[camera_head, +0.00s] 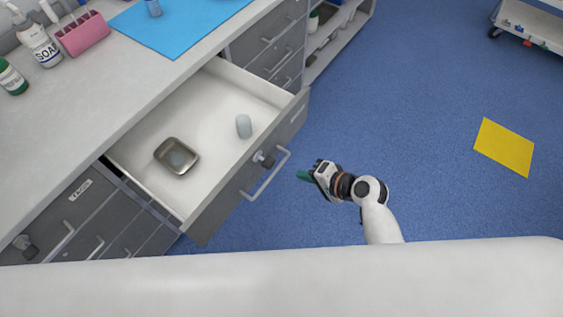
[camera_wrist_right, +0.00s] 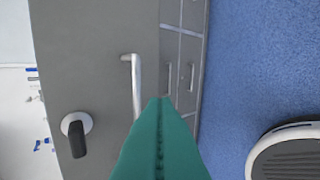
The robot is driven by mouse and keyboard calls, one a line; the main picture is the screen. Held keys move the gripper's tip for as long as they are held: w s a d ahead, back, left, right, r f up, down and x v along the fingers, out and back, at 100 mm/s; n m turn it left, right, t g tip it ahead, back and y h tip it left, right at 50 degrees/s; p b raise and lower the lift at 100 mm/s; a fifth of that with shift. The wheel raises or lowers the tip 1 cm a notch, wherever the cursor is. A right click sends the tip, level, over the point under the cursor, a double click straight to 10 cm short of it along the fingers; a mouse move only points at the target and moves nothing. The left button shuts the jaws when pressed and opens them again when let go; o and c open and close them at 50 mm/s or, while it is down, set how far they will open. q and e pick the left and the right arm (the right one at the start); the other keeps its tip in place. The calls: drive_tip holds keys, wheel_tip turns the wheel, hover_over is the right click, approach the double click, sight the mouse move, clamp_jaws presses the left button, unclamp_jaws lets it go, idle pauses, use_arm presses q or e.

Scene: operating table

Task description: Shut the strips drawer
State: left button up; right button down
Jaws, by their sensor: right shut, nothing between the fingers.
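The open drawer (camera_head: 222,100) is pulled well out from the cabinet under the counter. Inside it are a small metal tray (camera_head: 176,157) and a pale cylindrical container (camera_head: 243,126). Its grey front carries a bar handle (camera_head: 266,174) and a dark knob or lock (camera_head: 263,159). I cannot read any label on this front. My right gripper (camera_head: 304,175) has green fingers that are shut and empty, just in front of the handle, apparently apart from it. In the right wrist view the green fingers (camera_wrist_right: 160,135) point toward the handle (camera_wrist_right: 135,85), and the knob (camera_wrist_right: 76,132) is at left. My left gripper is not in view.
The counter (camera_head: 110,105) holds a soap bottle (camera_head: 40,45), a pink holder (camera_head: 83,34) and a blue mat (camera_head: 172,25). Closed drawers (camera_head: 270,40) stand beyond the open one. The blue floor (camera_head: 420,90) at right is clear apart from a yellow square (camera_head: 504,147) and a cart (camera_head: 530,22).

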wheel_tip(320, 180, up, 5)
drive_tip(key=y, duration=0.1)
drive_tip(key=x, duration=1)
drive_tip(key=shift+a+p, duration=0.3)
drive_tip(key=shift+w+r, duration=0.1)
drive_tip(key=shift+w, duration=0.1)
